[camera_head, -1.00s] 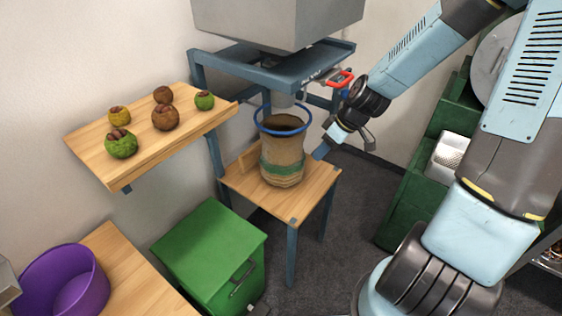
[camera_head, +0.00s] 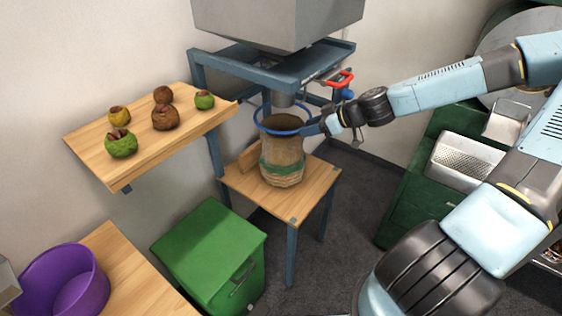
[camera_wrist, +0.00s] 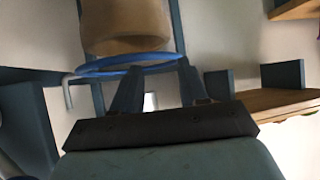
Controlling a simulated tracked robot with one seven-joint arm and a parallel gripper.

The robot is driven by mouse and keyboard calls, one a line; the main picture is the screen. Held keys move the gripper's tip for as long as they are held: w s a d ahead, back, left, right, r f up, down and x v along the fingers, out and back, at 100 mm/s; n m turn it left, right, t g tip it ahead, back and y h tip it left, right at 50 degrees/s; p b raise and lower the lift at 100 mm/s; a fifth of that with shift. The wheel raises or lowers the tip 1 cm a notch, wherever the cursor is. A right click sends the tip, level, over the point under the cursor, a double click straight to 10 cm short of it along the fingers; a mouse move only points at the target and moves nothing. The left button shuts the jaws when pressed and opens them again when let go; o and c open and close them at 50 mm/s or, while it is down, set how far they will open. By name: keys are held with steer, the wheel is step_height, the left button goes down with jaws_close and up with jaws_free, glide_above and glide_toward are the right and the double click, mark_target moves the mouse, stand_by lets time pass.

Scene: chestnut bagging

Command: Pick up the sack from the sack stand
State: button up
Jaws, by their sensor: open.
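The brown sack (camera_head: 283,160), with a green band and a blue ring (camera_head: 279,131) around its open mouth, stands upright on the wooden sack stand (camera_head: 313,193), under the hopper. My gripper (camera_head: 312,127) is open at the right side of the ring, level with the sack's mouth. In the wrist view the sack (camera_wrist: 125,25) looks inverted, and the ring (camera_wrist: 130,66) crosses close to the fingertips of my gripper (camera_wrist: 155,80). I cannot tell whether the fingers touch the ring.
The grey hopper (camera_head: 278,22) and its blue frame (camera_head: 275,66) are just above the sack. A red-handled valve (camera_head: 340,78) is near my wrist. A shelf (camera_head: 90,146) with several chestnut burrs is left. A green box (camera_head: 209,248) and purple tub (camera_head: 62,283) are lower left.

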mark_target(270, 140)
steer(key=shift+x, duration=6.45)
steer(key=shift+f, duration=0.1)
steer(key=shift+c, duration=0.4)
steer(key=shift+s, duration=0.1)
jaws_close()
